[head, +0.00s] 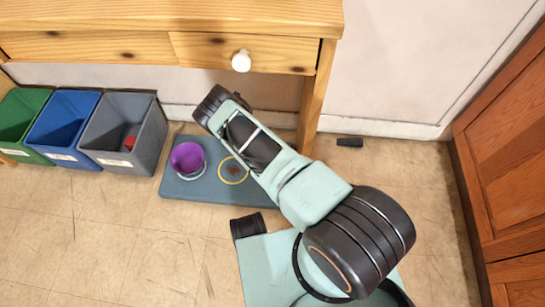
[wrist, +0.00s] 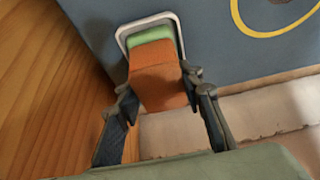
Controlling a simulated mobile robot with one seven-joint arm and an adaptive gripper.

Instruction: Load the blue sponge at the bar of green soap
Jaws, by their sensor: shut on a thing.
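My gripper (wrist: 160,84) is shut on an orange-brown block (wrist: 157,78) in the wrist view, with one finger on each side. Beyond the block, a green bar of soap (wrist: 152,35) shows inside a white-rimmed dish (wrist: 180,36) on a blue-grey surface. The block covers the near part of the soap and dish. I cannot tell whether the block touches them. No blue sponge can be made out. In the head view my arm hides the gripper, the block and the soap.
A blue-grey mat (head: 215,203) holds a purple cup (head: 187,158) and a yellow ring (head: 233,170) around a small brown thing. Green (head: 22,118), blue (head: 64,122) and grey (head: 126,133) bins stand left. A wooden desk (head: 120,15) overhangs; its leg (head: 315,95) is close to my arm.

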